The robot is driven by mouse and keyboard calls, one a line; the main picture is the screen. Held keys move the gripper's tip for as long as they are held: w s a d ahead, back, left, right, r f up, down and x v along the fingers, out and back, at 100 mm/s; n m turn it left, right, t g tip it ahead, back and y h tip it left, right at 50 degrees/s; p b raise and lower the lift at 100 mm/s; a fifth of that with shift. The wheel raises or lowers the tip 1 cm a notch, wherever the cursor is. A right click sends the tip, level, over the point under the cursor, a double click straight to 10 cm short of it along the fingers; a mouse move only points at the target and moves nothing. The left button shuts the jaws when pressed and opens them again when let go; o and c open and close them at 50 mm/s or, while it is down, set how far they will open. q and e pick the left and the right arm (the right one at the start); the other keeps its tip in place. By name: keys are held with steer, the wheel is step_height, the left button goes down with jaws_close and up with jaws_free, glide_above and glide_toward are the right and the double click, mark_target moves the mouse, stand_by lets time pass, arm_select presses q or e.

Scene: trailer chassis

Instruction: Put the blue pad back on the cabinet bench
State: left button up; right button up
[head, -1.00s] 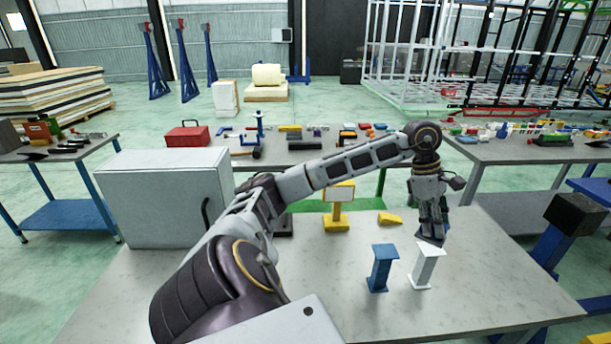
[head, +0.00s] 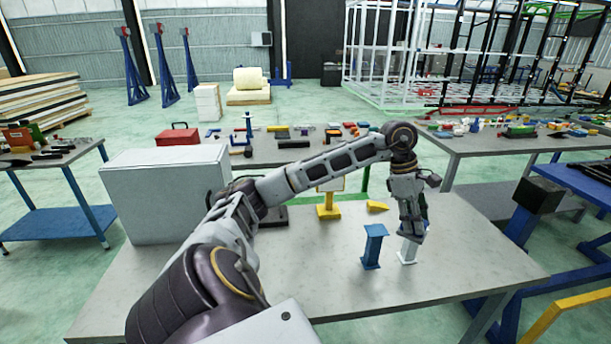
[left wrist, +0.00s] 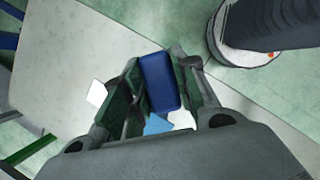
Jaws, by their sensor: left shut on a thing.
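The blue pad (left wrist: 160,82) is a dark blue block between the fingers of my left gripper in the left wrist view. My left gripper (head: 413,236) is shut on it and points down over the right part of the grey cabinet bench (head: 290,265). In the head view the fingers mostly hide the pad. The gripper overlaps the top of a small white stand (head: 407,254); I cannot tell whether they touch. A blue stand (head: 373,246) is just left of it. My right gripper is not in view.
A white cabinet (head: 160,200) stands on the bench's left part. The bench's front middle is clear. A tool-covered table (head: 265,155) stands behind.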

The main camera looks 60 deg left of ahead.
arm_select(q)
steer(key=shift+s+d+f, duration=0.15)
steer(key=shift+s+d, duration=0.15)
steer(key=shift+d, duration=0.05)
steer(key=shift+w+d+f+m, duration=0.3)
steer(key=shift+f+m, duration=0.2)
steer(key=shift+f, duration=0.1)
steer(key=shift+d+f+m+g, duration=0.3)
steer(key=shift+f+m, duration=0.1)
steer(key=s+d+f+m+g+y, duration=0.2)
steer(key=d+f+m, duration=0.4)
steer(key=f+m, duration=0.4)
steer(key=s+d+f+m+g+y, duration=0.2)
steer(key=d+f+m, duration=0.4)
steer(key=f+m, duration=0.4)
steer(key=shift+f+m+g, duration=0.4)
steer(key=shift+f+g, duration=0.2)
steer(key=shift+g, duration=0.2)
